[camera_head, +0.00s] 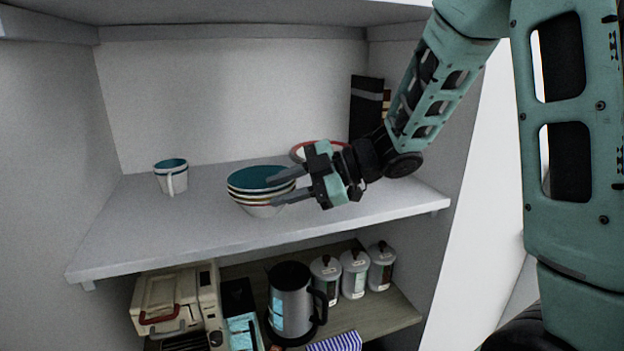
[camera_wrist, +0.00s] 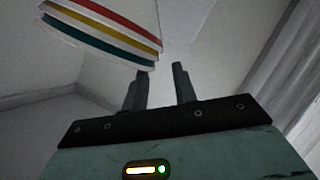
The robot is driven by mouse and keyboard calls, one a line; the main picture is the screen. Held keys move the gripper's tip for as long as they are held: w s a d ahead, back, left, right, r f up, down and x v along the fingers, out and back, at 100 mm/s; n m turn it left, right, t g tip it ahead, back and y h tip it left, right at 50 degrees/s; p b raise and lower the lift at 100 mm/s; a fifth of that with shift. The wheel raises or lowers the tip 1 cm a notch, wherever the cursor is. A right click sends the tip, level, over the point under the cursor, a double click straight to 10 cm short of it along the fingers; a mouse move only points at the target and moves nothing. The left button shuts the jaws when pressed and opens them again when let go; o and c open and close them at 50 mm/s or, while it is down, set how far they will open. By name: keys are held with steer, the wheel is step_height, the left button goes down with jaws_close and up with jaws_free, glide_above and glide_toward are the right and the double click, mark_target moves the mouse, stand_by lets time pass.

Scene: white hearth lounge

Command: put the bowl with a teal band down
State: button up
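A stack of white bowls stands on the upper shelf in the head view. The top one, with a teal inside, I take for the bowl with a teal band (camera_head: 262,173). In the wrist view the teal band (camera_wrist: 100,40) runs along the outer edge of the stack, beside a yellow and a red band. My gripper (camera_head: 281,190) is at the right side of the stack, its fingers apart. In the wrist view my gripper (camera_wrist: 160,75) shows a clear gap with nothing between the fingertips. The bands lie just beyond the left finger; contact cannot be told.
A white mug (camera_head: 171,179) with a teal inside stands left on the upper shelf (camera_head: 130,232). A red-rimmed dish (camera_head: 305,149) is partly hidden behind my gripper. Dark upright items (camera_head: 365,105) stand at the back right. Bare shelf lies between mug and bowls.

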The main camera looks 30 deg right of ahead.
steer(key=b+v, duration=0.2)
steer(key=v, duration=0.8)
steer(key=shift+s+r, duration=0.1)
steer(key=shift+r, duration=0.05)
